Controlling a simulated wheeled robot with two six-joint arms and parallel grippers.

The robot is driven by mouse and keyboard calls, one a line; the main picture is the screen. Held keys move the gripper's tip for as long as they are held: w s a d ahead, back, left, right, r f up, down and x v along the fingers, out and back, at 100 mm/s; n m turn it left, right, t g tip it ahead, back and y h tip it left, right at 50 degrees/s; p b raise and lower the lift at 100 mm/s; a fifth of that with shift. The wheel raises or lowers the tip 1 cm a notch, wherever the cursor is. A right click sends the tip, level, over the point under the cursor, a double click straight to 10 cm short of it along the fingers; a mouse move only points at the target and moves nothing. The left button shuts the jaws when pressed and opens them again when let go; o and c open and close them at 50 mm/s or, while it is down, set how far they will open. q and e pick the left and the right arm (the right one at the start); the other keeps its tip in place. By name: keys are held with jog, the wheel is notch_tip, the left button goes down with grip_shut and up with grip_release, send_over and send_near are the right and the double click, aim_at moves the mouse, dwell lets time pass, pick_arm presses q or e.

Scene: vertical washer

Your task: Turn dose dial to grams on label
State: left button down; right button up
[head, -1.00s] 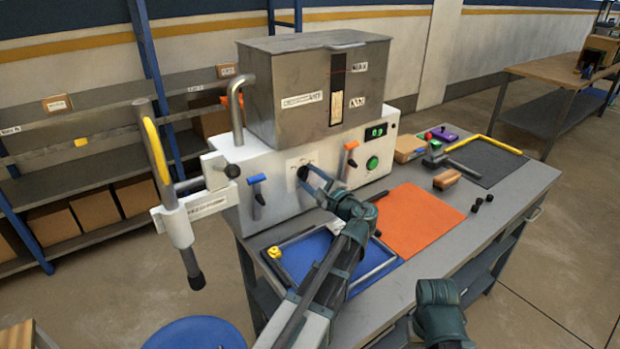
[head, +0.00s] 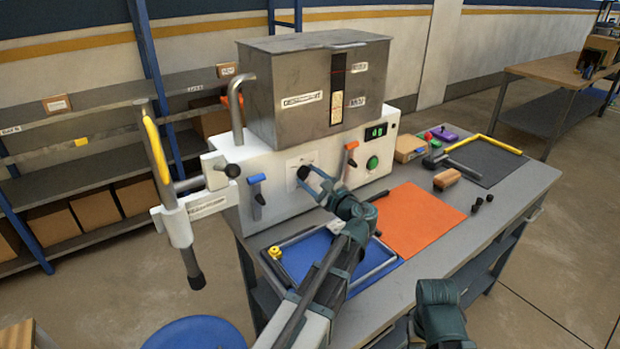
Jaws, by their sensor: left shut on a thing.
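The washer (head: 225,165) has a white front panel with a steel tank on top. A black dose dial (head: 303,172) sits on a pale label plate (head: 296,160) in the middle of the panel. My left gripper (head: 307,177) is at the dial, its fingers shut on it and partly covering it. The gram markings are too small to read. A green-lit display (head: 375,132) and a green button (head: 372,163) are to the right of the dial. My right arm shows at the bottom right; its gripper fingers cannot be seen.
A blue-handled lever (head: 257,181) and an orange-handled lever (head: 351,152) flank the dial. Below are a blue tray area (head: 312,250) with a metal frame and an orange mat (head: 418,215). A wooden block (head: 447,178) and small black pieces lie on the right of the table.

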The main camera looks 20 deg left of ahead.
pick_arm(q)
jog(key=shift+c, duration=1.4)
grip_release()
jog(key=v, duration=1.4)
